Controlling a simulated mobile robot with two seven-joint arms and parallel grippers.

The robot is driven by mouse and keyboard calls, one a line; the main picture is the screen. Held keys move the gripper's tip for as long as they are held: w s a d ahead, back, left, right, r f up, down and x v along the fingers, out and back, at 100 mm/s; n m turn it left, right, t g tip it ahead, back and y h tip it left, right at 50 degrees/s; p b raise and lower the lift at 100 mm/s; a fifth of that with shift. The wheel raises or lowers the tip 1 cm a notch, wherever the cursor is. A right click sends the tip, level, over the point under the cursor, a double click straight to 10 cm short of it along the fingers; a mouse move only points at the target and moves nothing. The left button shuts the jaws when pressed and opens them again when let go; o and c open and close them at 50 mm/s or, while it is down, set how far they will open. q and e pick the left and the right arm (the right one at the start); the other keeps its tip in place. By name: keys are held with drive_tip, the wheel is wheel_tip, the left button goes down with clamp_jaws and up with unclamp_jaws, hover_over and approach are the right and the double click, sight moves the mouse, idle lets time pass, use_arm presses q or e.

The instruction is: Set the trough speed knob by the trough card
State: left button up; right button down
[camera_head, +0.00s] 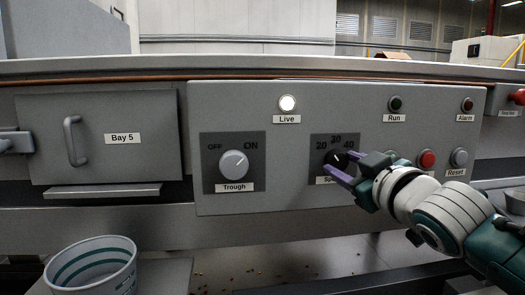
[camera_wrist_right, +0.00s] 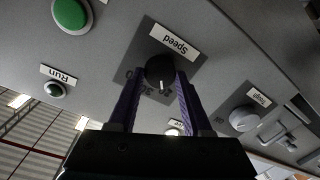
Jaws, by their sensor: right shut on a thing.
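The black speed knob (camera_head: 338,158) sits on a dark plate marked 20, 30 and 40 on the grey control panel. My right gripper (camera_head: 342,168) reaches it from the right, with its purple fingers shut on either side of the knob. The right wrist view shows the knob (camera_wrist_right: 160,71) between the fingertips (camera_wrist_right: 161,78). Its white pointer faces the numbers, but I cannot tell the exact value. The fingers partly cover the Speed label in the head view. I see no trough card. My left gripper is not in view.
The trough knob (camera_head: 233,164) points toward ON. The Live lamp (camera_head: 287,103) is lit. A red button (camera_head: 427,159) and the Reset button (camera_head: 459,157) are close to my right gripper. The Bay 5 door (camera_head: 150,138) and a striped bucket (camera_head: 92,268) are at left.

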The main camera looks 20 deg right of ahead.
drive_tip(key=shift+n+p, duration=0.3)
drive_tip(key=shift+n, duration=0.3)
drive_tip(key=shift+c, duration=1.7)
unclamp_jaws()
drive_tip(key=s+a+p, duration=0.2)
drive_tip(key=s+p, duration=0.1)
drive_tip(key=s, duration=0.6)
drive_tip(key=shift+s+r, duration=0.3)
drive_tip(key=shift+s, duration=0.1)
